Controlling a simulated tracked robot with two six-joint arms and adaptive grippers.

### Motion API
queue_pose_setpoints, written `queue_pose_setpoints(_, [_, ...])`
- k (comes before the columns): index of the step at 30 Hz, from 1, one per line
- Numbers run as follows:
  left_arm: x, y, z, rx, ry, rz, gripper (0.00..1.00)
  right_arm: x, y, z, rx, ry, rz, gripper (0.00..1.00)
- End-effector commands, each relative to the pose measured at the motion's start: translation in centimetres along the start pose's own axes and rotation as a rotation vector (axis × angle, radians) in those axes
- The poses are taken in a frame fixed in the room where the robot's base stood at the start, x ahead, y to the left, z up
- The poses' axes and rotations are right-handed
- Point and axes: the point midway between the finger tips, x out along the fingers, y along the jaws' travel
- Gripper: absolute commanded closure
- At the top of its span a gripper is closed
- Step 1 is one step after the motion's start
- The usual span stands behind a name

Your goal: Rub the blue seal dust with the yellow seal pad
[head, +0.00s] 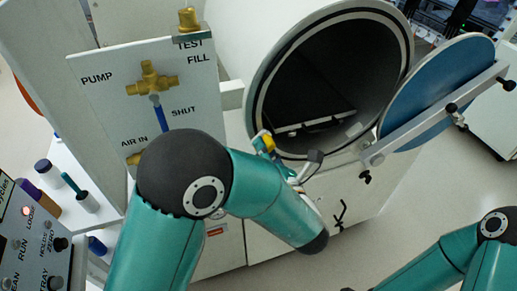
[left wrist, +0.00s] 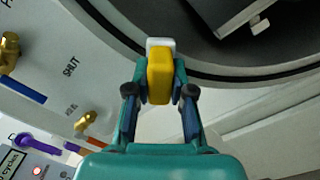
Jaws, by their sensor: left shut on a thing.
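The yellow seal pad (left wrist: 160,78) is a small upright block with a pale end, held between the fingertips of my left gripper (left wrist: 160,90) in the left wrist view. In the head view the pad (head: 264,141) shows as a small yellow patch beyond my left arm, by the lower left rim of the round chamber opening. My left gripper (head: 272,151) is mostly hidden there by my forearm. The pad overlaps the dark seal ring (head: 252,90) in the left wrist view; I cannot tell whether they touch. I make out no blue dust. My right gripper is out of view.
The round door (head: 435,90), with a blue inner face and a bar across it, stands open at the right. A valve panel (head: 105,105) with brass fittings stands at the left. A control box (head: 30,235) and several small bottles are at the lower left.

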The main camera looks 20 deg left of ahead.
Motion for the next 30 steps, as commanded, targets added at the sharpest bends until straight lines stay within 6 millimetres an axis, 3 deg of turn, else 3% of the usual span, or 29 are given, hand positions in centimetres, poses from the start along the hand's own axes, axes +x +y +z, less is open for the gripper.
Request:
queue_pose_setpoints(11, [0.3,-0.5,0.4,0.000,0.001,0.000,1.00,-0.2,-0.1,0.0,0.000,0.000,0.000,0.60])
queue_pose_setpoints(30, [0.7,2.5,-2.5,-0.001,0.008,0.006,1.00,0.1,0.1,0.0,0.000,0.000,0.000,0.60])
